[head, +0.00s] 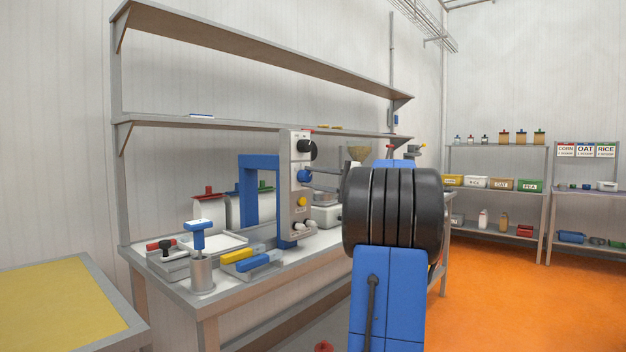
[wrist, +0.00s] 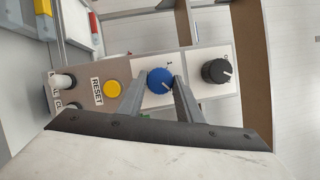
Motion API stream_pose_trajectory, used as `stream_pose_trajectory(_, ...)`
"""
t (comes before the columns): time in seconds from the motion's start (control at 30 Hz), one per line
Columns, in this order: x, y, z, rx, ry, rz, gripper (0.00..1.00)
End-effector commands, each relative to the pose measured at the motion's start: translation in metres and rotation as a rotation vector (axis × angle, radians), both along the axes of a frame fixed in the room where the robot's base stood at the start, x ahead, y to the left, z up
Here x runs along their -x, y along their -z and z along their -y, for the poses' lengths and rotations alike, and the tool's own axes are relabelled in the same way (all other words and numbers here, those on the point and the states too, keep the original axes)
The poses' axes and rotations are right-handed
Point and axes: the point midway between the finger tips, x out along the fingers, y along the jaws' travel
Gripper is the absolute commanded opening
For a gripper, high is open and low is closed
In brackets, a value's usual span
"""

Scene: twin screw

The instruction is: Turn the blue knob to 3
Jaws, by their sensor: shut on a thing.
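The blue knob (wrist: 159,81) sits on a pale control panel (head: 299,213), between a yellow RESET button and a black knob. It also shows in the head view (head: 304,175), on the upright panel over the bench. My gripper (wrist: 162,84) has one finger on each side of the knob and is shut on it. In the head view its grey fingers reach the knob from the right. A white pointer mark shows on the knob, and a small numeral, seemingly 1, stands on the panel beside it. The other numerals are hidden or too small to read.
The black knob (wrist: 216,71) is close beside my right finger. The yellow button (wrist: 112,89) is left of the fingers, with white knobs (wrist: 64,83) farther left.

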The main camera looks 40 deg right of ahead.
Motion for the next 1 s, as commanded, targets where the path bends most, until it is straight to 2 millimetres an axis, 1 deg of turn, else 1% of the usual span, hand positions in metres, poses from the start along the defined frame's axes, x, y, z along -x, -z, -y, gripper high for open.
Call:
stream_pose_trajectory(0.1, 0.0, 0.001, 0.001, -0.001, 0.001, -0.002, 0.1)
stream_pose_trajectory(0.13, 0.0, 0.001, 0.001, -0.001, 0.001, -0.002, 0.37)
stream_pose_trajectory(0.2, 0.0, 0.001, 0.001, -0.001, 0.001, -0.002, 0.51)
stream_pose_trajectory(0.5, 0.001, 0.001, 0.001, 0.0, 0.001, -0.001, 0.51)
stream_pose_trajectory(0.63, 0.007, 0.001, 0.005, 0.0, 0.002, -0.001, 0.51)
stream_pose_trajectory(0.77, 0.024, 0.003, 0.013, 0.0, 0.003, 0.0, 0.51)
stream_pose_trajectory(1.0, 0.066, 0.009, 0.034, 0.0, 0.005, -0.001, 0.51)
